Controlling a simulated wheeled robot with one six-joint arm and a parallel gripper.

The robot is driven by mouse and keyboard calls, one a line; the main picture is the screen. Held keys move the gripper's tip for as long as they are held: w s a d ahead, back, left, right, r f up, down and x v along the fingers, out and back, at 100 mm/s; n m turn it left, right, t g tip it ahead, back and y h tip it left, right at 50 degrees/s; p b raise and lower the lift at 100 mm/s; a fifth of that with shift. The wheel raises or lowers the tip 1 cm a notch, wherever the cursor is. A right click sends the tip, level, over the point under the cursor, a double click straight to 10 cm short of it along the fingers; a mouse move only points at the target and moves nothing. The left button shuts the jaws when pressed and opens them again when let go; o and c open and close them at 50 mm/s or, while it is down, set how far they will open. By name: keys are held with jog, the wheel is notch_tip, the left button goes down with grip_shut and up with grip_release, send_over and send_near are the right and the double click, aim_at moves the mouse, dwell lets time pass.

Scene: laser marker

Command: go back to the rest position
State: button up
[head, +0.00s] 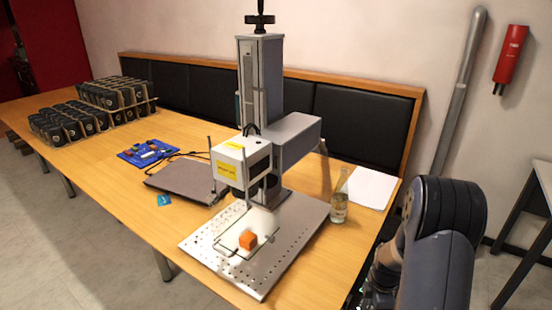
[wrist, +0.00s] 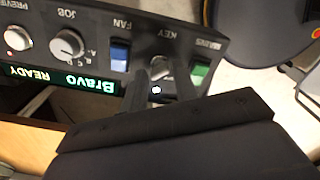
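In the wrist view my gripper (wrist: 160,82) points at a dark control panel (wrist: 95,60). Its two dark fingers stand apart, one on each side of the small grey key switch (wrist: 158,68) under the KEY label. I cannot tell whether they touch the switch. In the head view my arm fills the lower right, and my gripper and the panel are hidden.
The panel has a JOB knob (wrist: 67,44), a blue FAN switch (wrist: 119,55), a green switch (wrist: 200,72) and a display (wrist: 55,80) reading "Bravo READY". A glass bottle (head: 340,200) and white paper (head: 371,187) are near my arm. A laptop (head: 185,180) lies left of the marker.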

jog(key=n+p, duration=0.1)
jog(key=n, duration=0.2)
jog(key=shift+r+p, duration=0.1)
jog(key=shift+p, duration=0.2)
jog(key=shift+r, duration=0.9)
